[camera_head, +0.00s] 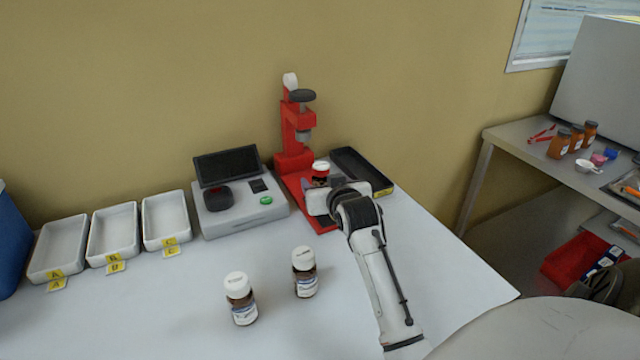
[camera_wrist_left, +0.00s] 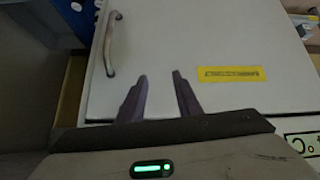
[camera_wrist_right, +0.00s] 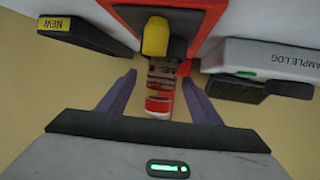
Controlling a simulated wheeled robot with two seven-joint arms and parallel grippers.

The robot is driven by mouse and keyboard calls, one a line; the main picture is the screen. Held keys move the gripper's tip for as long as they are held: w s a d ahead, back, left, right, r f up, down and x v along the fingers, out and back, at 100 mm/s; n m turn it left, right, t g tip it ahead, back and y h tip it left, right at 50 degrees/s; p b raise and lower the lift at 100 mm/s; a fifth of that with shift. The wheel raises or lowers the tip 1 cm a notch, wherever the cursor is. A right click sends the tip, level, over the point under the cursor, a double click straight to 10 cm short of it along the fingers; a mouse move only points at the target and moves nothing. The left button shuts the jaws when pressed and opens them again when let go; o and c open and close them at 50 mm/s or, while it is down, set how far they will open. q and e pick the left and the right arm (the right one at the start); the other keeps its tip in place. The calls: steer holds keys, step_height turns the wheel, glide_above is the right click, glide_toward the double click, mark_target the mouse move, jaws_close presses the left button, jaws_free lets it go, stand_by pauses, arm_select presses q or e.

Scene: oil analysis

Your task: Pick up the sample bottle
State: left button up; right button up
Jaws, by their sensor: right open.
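A small bottle with a white cap and red band (camera_head: 320,168) is at the red press (camera_head: 294,160). My right gripper (camera_head: 316,184) is right in front of it, with its fingers apart. In the right wrist view, a brown object with red and white bands (camera_wrist_right: 159,88) lies between the open fingers (camera_wrist_right: 158,85), with no clear contact. Two brown bottles with white caps and labels, one on the left (camera_head: 240,300) and one on the right (camera_head: 304,272), stand upright at the front of the table. My left gripper (camera_wrist_left: 160,80) is open and empty, facing a pale cabinet front.
A grey device with a dark screen (camera_head: 240,200) stands left of the press, and a dark tray (camera_head: 362,170) to its right. White trays (camera_head: 112,232) with yellow letter labels line the left. Another table (camera_head: 510,136) with jars is at right. The front-left tabletop is clear.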

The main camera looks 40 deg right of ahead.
mark_target(318, 176)
steer(key=x, duration=0.4)
steer(key=shift+w+r+p, duration=0.15)
steer(key=shift+r+p, duration=0.05)
steer(key=shift+p, duration=0.1)
steer(key=shift+w+d+f, duration=0.2)
steer(key=shift+w+d, duration=0.1)
steer(key=shift+w, duration=0.2)
arm_select(q)
steer(key=shift+w+r, duration=0.65)
steer(key=shift+r, duration=0.05)
arm_select(e)
steer(key=shift+c, duration=0.6)
steer(key=c, duration=1.2)
arm_select(q)
steer(key=shift+s+f, duration=0.15)
steer(key=shift+s, duration=0.1)
arm_select(e)
steer(key=shift+r, duration=0.1)
